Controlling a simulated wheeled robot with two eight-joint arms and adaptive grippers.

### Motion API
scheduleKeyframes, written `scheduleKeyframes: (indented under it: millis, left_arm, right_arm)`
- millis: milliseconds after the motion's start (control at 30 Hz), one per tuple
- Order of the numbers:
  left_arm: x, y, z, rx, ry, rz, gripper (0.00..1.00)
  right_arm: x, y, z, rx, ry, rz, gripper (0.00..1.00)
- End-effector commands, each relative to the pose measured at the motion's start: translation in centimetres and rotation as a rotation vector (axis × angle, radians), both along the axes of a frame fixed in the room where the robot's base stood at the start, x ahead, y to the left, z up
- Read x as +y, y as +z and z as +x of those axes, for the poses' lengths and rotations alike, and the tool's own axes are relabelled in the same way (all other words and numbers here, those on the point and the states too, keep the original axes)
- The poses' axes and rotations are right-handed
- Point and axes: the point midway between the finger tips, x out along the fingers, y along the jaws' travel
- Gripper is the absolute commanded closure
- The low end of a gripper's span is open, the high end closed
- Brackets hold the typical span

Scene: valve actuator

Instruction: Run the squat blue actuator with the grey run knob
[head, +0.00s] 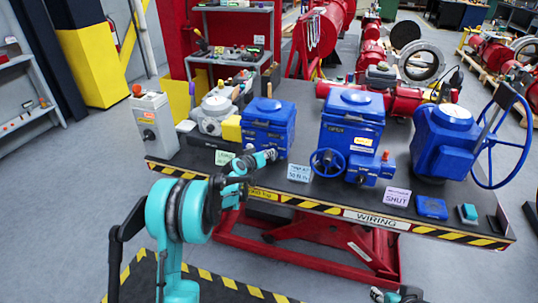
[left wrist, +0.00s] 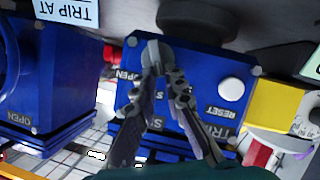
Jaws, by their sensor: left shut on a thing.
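The squat blue actuator (head: 266,122) stands on the dark bench, left of the taller blue actuator (head: 352,115). My left gripper (head: 268,157) is at the front of this actuator. Its fingers (left wrist: 160,66) are closed together on the grey knob (left wrist: 152,52), partly hiding it and the lettering. My right gripper (head: 397,296) shows only in part at the bottom edge; its fingers are unclear.
A yellow box (head: 231,128) and grey actuator (head: 212,116) stand close on the left, by a grey control box (head: 154,125). Right of my gripper are a small sign (head: 300,172), a blue handwheel (head: 328,162) and a large wheeled actuator (head: 442,140).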

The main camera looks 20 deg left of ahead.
Motion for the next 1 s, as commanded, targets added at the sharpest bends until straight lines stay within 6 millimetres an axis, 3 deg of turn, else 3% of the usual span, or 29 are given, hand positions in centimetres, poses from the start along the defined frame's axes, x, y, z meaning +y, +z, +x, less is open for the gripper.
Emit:
scheduleKeyframes:
  millis: [500,1000]
  left_arm:
    - [0.8,-0.6,0.0,0.011,0.000,-0.325,1.00]
    - [0.9,-0.7,0.0,0.015,-0.001,-0.382,1.00]
  right_arm:
    - [0.0,-1.2,0.0,0.000,0.000,0.000,0.60]
    - [0.0,-1.4,0.0,0.000,0.000,0.000,0.60]
